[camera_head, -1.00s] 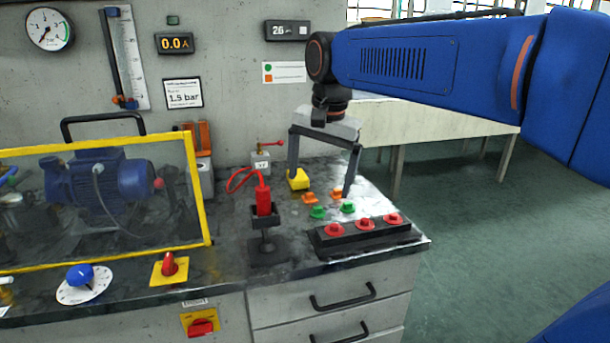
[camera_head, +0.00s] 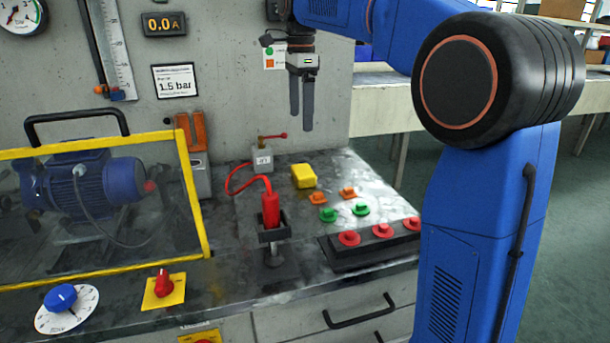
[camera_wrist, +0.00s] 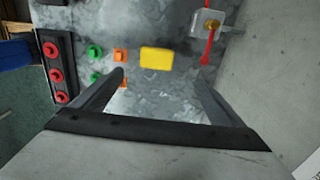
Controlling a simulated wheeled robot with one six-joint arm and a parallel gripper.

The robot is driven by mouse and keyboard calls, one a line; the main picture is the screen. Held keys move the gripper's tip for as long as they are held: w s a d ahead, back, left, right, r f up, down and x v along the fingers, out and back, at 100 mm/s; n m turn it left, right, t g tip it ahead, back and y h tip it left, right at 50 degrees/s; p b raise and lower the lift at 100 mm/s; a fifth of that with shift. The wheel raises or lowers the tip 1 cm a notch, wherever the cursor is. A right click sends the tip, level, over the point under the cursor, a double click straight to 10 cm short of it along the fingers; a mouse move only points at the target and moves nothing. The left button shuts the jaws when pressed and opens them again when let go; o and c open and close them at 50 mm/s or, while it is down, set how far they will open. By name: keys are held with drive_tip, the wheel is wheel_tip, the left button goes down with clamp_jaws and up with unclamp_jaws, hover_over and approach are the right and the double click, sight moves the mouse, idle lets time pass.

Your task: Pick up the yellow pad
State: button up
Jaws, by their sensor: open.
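The yellow pad (camera_head: 304,176) is a small block lying on the dark bench top, behind the orange and green pieces. In the wrist view the yellow pad (camera_wrist: 156,58) lies flat beyond the fingertips, between the lines of the two fingers. My gripper (camera_head: 301,122) hangs above the bench with its fingers pointing down, well above the pad and apart from it. In the wrist view my gripper (camera_wrist: 160,80) shows its two fingers spread wide with nothing between them.
Orange pieces (camera_head: 348,193) and green pieces (camera_head: 361,210) lie just in front of the pad. A black strip with red knobs (camera_head: 382,231) is nearer the front edge. A red handle in a stand (camera_head: 270,208) and a small valve block (camera_head: 262,159) stand to the left.

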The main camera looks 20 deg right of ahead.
hover_over(303, 170)
drive_tip(key=f, duration=1)
drive_tip(key=shift+w+a+f, duration=0.15)
drive_tip(key=shift+w+f, duration=0.15)
drive_tip(key=shift+f, duration=0.1)
drive_tip(key=shift+s+d+f, duration=0.1)
drive_tip(key=shift+s+f, duration=0.1)
drive_tip(key=shift+f, duration=1.1)
drive_tip(key=shift+s+d+f, duration=0.1)
drive_tip(key=shift+s+f, duration=0.05)
drive_tip(key=shift+f, duration=1.1)
drive_tip(key=c, duration=1.2)
drive_tip(key=shift+c, duration=0.2)
drive_tip(key=shift+r, duration=0.1)
wheel_tip(303, 170, up, 10)
